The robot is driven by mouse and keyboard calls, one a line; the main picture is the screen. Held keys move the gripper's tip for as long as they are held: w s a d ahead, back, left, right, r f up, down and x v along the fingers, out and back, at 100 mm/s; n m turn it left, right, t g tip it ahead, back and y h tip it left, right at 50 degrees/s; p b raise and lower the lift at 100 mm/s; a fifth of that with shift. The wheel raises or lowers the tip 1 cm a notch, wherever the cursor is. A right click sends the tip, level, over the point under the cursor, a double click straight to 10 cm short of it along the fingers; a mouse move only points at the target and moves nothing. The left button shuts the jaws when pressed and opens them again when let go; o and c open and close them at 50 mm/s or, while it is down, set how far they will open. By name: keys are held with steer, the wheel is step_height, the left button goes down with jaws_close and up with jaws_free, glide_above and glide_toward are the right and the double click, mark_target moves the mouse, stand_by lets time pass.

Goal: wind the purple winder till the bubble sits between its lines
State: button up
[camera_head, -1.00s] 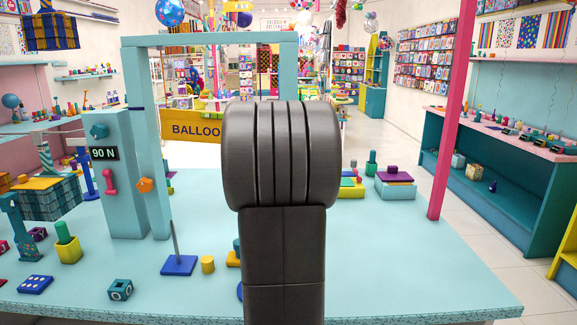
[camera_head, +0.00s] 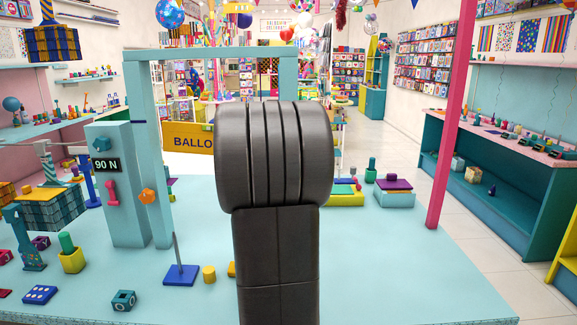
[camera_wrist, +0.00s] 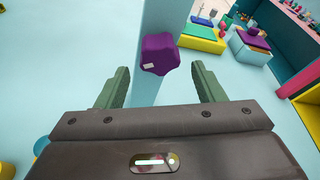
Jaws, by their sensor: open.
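The purple winder (camera_wrist: 160,55) is a lobed knob with a small pale mark. In the wrist view it shows against a light-blue post (camera_wrist: 150,20). My gripper (camera_wrist: 160,66) is open, with one green finger on each side of the winder and a visible gap on both sides. I cannot tell how deep the winder lies between the fingertips. In the head view my dark arm hides the winder and gripper. I cannot make out the bubble or its lines for certain in either view.
A light-blue frame (camera_head: 212,54) stands on the pale-blue table (camera_head: 400,260). To its left is a post with a "90 N" display (camera_head: 107,165). A blue base with a rod (camera_head: 180,275) and a yellow peg (camera_head: 209,273) stand left of my arm. The table's right side is mostly clear.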

steer(key=shift+n+h, duration=0.3)
